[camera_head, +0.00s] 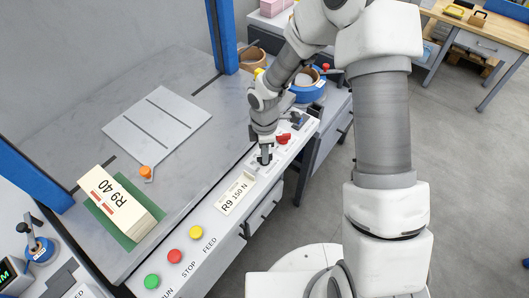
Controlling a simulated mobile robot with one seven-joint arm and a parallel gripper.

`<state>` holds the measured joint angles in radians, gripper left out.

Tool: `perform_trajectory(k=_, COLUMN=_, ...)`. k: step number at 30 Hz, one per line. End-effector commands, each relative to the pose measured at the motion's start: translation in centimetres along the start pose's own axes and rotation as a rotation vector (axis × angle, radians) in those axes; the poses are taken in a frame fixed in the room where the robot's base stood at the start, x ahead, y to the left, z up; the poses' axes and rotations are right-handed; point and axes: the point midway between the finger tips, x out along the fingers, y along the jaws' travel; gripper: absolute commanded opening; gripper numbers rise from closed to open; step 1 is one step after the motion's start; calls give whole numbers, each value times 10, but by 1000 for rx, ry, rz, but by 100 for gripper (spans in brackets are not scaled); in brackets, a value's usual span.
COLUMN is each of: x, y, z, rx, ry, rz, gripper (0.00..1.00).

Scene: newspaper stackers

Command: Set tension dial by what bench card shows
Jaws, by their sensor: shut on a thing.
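The bench card (235,194) stands on the light control strip along the bench front and reads "R9 150 N", with a smaller line above that is too small to read. My gripper (265,160) points down at the strip just beyond the card. It is shut on what appears to be the tension dial, on a pale plate (264,169). The fingers hide the knob, so its pointer and setting cannot be read.
Green, red and yellow buttons (176,256) sit on the near strip by RUN, STOP and FEED. A red knob (283,139) lies just beyond my gripper. A bundle marked "R9 40" (118,197) rests on a green mat; an orange knob (145,172) is near it.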

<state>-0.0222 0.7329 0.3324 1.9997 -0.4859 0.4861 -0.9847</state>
Motion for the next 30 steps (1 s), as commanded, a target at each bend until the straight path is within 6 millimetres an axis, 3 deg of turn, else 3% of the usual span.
perform_trajectory(k=1, x=0, y=0, z=0, rx=1, ry=0, rz=1, gripper=0)
perform_trajectory(k=2, x=0, y=0, z=0, rx=1, ry=0, rz=1, gripper=18)
perform_trajectory(k=7, x=0, y=0, z=0, rx=1, ry=0, rz=1, gripper=46)
perform_trajectory(k=19, x=-9, y=1, z=0, rx=2, ry=1, rz=3, gripper=46)
perform_trajectory(k=23, x=-32, y=1, z=1, rx=4, ry=0, rz=5, gripper=46)
perform_trajectory(k=30, x=-92, y=1, z=1, rx=4, ry=0, rz=6, gripper=46)
